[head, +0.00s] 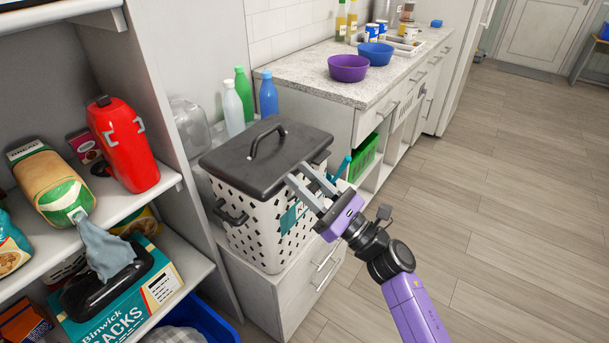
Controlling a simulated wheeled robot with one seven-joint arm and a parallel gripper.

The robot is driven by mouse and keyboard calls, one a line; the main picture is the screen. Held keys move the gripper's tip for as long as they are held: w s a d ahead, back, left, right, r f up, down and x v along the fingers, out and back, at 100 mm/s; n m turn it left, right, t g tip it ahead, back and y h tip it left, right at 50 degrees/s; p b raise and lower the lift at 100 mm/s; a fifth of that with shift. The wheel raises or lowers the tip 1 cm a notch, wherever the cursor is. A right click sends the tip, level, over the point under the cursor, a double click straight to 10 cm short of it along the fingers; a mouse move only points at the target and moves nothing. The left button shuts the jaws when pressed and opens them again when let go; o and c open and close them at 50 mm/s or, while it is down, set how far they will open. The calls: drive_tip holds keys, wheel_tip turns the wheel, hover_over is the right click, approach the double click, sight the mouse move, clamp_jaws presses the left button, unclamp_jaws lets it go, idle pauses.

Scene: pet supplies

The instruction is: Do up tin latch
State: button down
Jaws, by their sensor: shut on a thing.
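The tin (262,225) is a white, dark-spotted container with a black lid (245,150) that lies on its top. It stands on a low white cabinet in the head view. A teal label (291,217) shows on its front, partly covered. A black side handle (230,213) is on its left. My gripper (297,175) reaches in from the right, with its fingertips at the lid's front right edge. It is shut on the latch there, which the fingers hide. I cannot tell the latch's position.
Several bottles (245,94) stand behind the tin. The shelf unit (160,188) with packets and a red container (124,146) is close on the left. A counter (310,75) with bowls is behind. Open floor (490,220) lies to the right.

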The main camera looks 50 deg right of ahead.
drive_tip(key=c, duration=1)
unclamp_jaws()
drive_tip(key=b+v, duration=0.2)
drive_tip(key=v, duration=0.5)
drive_tip(key=shift+s+f, duration=0.2)
drive_tip(key=shift+s, duration=0.1)
